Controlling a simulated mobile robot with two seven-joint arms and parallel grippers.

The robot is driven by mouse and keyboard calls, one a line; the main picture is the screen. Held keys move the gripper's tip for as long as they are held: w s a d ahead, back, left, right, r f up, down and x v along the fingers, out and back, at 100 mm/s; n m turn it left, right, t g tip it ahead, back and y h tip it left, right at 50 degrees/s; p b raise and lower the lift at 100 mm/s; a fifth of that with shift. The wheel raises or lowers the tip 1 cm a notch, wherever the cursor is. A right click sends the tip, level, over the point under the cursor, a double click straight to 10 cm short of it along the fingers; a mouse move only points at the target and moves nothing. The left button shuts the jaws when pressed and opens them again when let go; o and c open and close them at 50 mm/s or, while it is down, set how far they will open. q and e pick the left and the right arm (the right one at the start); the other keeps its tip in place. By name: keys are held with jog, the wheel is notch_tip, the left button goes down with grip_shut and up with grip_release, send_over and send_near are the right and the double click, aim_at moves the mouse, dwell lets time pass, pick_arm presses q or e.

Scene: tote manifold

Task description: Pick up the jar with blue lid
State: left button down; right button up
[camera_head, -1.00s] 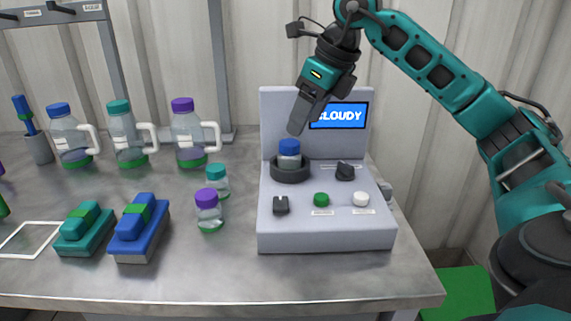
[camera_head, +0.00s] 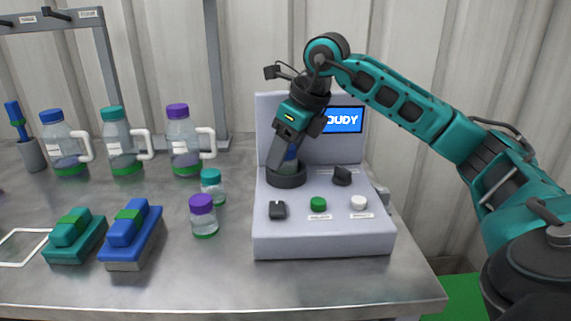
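The jar with blue lid (camera_head: 291,164) stands in the dark round holder (camera_head: 286,176) on the grey machine. It is mostly hidden behind my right gripper (camera_head: 280,160). That gripper points down at the jar from above, with its fingers at the lid's height. I cannot tell whether the fingers are open or shut on the jar. My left gripper is out of view.
The machine (camera_head: 322,240) has knobs, buttons and a partly covered screen (camera_head: 343,120). Left of it stand a teal-lidded jar (camera_head: 211,186) and a purple-lidded jar (camera_head: 203,217). Handled bottles (camera_head: 123,147) stand behind, and teal (camera_head: 75,238) and blue (camera_head: 131,236) brush-like blocks lie at the front left.

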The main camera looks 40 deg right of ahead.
jog(key=c, duration=0.8)
jog(key=shift+o, duration=0.2)
jog(key=shift+r, duration=0.2)
